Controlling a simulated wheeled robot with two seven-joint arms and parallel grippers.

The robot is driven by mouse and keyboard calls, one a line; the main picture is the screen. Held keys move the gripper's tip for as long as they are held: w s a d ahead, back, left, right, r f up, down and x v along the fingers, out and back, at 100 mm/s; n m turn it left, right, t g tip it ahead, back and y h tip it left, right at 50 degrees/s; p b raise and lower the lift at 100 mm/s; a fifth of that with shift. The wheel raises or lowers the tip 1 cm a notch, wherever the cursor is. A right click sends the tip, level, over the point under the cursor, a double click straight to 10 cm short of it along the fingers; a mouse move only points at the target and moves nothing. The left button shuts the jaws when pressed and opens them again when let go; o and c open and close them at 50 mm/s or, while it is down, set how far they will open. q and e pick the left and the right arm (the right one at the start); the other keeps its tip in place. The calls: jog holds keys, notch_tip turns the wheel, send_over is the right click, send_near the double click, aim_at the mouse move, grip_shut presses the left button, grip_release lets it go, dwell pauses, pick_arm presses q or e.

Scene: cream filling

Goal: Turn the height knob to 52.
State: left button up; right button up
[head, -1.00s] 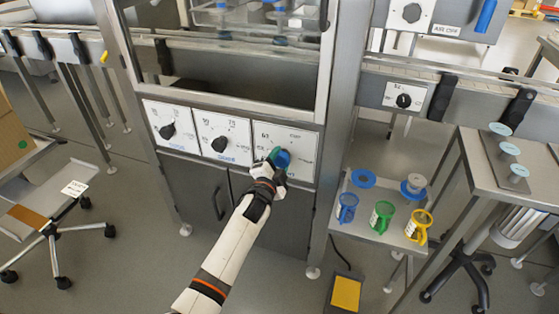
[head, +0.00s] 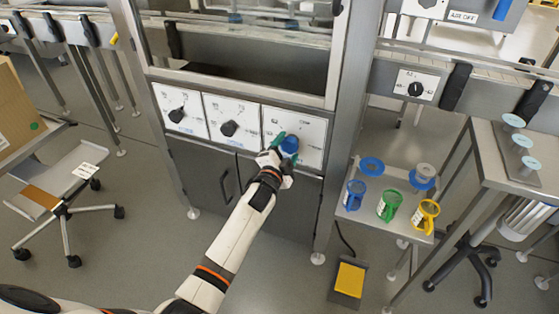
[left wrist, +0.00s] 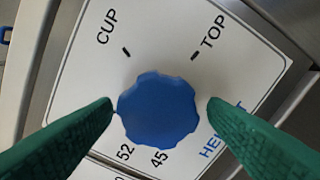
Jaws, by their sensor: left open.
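The blue height knob (left wrist: 157,108) sits on a white panel (left wrist: 190,25) marked CUP, TOP, 52, 45 and HEIGHT in the left wrist view. Its pointer does not show, so I cannot tell its setting. In the head view the knob (head: 289,145) is on the rightmost of three panels. My left gripper (left wrist: 160,104) is open, with one green finger on each side of the knob. The fingertips are close to its edge; I cannot tell whether they touch. In the head view this gripper (head: 279,149) is at the knob. My right gripper is not in view.
Two panels with black knobs (head: 229,128) are to the left. A side table (head: 352,209) at right holds blue, green and yellow cups. A yellow pedal (head: 349,280) is on the floor. A chair (head: 55,180) stands at left.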

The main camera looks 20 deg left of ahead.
pick_arm(q)
jog(key=s+p, duration=0.1)
jog(key=s, duration=0.9)
jog(key=shift+s+a, duration=0.2)
jog(key=shift+s, duration=0.2)
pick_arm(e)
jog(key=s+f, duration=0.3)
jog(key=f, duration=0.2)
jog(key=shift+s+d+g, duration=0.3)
